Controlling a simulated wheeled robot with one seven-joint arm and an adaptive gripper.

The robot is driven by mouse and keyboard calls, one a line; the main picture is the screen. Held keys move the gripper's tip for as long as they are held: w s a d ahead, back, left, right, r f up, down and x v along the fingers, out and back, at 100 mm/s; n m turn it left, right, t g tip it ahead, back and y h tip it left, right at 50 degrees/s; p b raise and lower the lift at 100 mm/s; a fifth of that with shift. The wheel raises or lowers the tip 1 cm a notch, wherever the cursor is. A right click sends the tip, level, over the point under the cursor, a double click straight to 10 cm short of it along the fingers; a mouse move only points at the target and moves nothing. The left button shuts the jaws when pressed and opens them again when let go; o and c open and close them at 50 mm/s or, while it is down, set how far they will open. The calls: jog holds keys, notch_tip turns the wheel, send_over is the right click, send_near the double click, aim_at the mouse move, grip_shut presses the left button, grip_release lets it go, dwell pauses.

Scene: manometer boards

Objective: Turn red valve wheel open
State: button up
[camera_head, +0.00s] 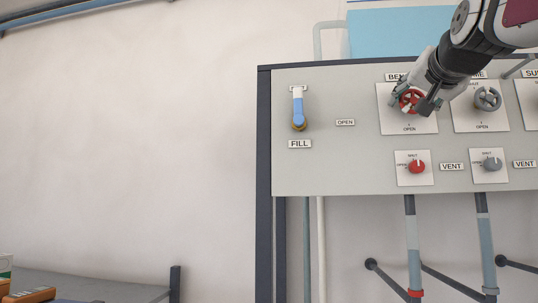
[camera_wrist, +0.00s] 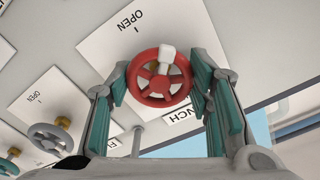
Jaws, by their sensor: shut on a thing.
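The red valve wheel (camera_head: 409,100) sits on a white plate (camera_head: 392,123) marked OPEN, on the grey board. In the wrist view the red wheel (camera_wrist: 158,82) is a spoked ring with a white mark block (camera_wrist: 167,55) on its rim. My gripper (camera_head: 422,100) comes from the upper right and covers part of the wheel. In the wrist view my gripper (camera_wrist: 163,88) has its fingers on the left and right sides of the wheel, shut on its rim. The white block points toward the top of the wrist view, roughly on the side of the OPEN label (camera_wrist: 131,20).
A grey wheel (camera_head: 487,98) is right of the red one. Below are a red vent knob (camera_head: 417,167) and a grey vent knob (camera_head: 492,163). A blue FILL lever (camera_head: 298,109) hangs at the board's left. Free wall lies left of the board.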

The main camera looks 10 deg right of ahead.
jog(key=n, duration=0.4)
jog(key=shift+f+n, duration=0.15)
jog(key=shift+n, duration=2.05)
jog(key=o, duration=1.1)
jog(key=shift+o, duration=0.2)
jog(key=v, duration=1.2)
